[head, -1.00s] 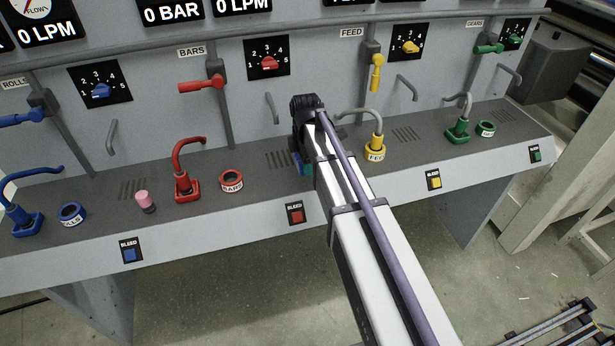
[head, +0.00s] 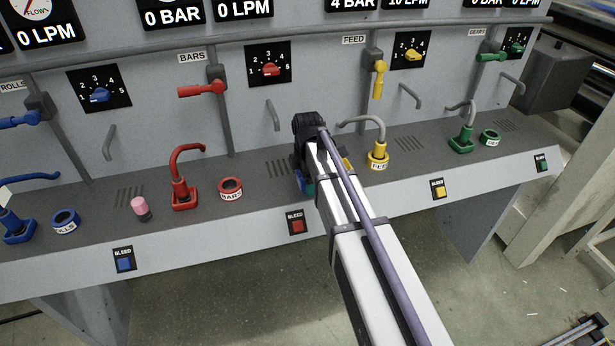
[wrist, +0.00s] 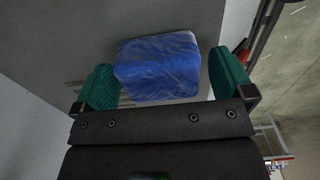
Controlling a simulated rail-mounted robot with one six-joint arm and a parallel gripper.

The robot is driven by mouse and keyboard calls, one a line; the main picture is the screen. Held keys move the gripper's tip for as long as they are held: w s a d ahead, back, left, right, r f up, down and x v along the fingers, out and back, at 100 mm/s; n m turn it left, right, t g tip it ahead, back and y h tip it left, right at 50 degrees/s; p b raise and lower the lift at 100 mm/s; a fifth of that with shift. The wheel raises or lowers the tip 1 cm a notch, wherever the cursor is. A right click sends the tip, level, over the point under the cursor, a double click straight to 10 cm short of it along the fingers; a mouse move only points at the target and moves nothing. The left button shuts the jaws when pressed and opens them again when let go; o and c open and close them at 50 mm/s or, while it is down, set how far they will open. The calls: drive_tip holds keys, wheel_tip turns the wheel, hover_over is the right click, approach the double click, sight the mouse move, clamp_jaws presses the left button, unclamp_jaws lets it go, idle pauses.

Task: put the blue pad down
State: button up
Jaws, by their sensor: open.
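The blue pad (wrist: 157,68) shows in the wrist view between the two green fingers of my gripper (wrist: 163,82). The pad appears to rest on the grey console shelf (wrist: 90,30). Most of the pad and of my gripper (head: 303,182) is hidden behind my arm there.
To the left on the shelf stand a red ring (head: 230,189), a red lever fitting (head: 184,192) and a pink-topped cylinder (head: 140,207). To the right are a yellow fitting (head: 378,158) and a green one (head: 462,138). A vent (head: 279,168) lies just behind my gripper.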

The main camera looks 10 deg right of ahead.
wheel_tip(320, 180, up, 13)
drive_tip(key=p, duration=1.3)
drive_tip(key=s+m, duration=1.8)
drive_tip(key=s, duration=0.2)
drive_tip(key=shift+s+a+f+m+b, duration=0.15)
drive_tip(key=shift+a+f+m+b, duration=0.05)
drive_tip(key=shift+f+m+b, duration=0.15)
